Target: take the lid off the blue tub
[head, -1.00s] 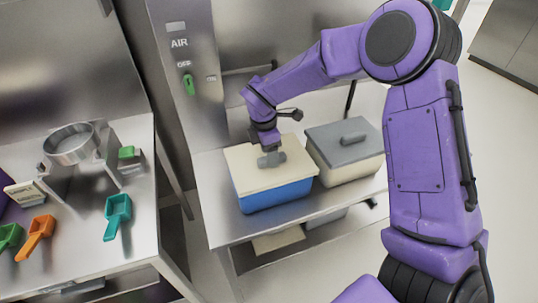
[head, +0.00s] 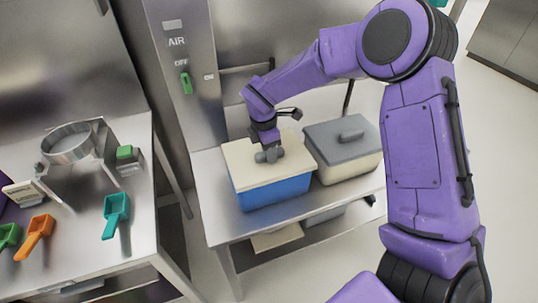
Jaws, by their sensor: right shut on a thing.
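The blue tub (head: 275,193) stands on the steel table at the middle of the head view. Its cream lid (head: 245,168) lies on top and covers the opening. A grey handle sits at the middle of the lid. My right gripper (head: 268,151) reaches down from above and is shut on the lid's handle. The fingertips are small and partly merge with the handle. Whether the lid is raised off the rim cannot be told. My left gripper is out of the picture.
A cream tub with a grey lid (head: 325,135) stands close to the right of the blue tub. A steel panel with a green switch (head: 187,83) rises behind left. A bench at left holds a sieve (head: 68,145) and a teal scoop (head: 117,212). The table's front strip is bare.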

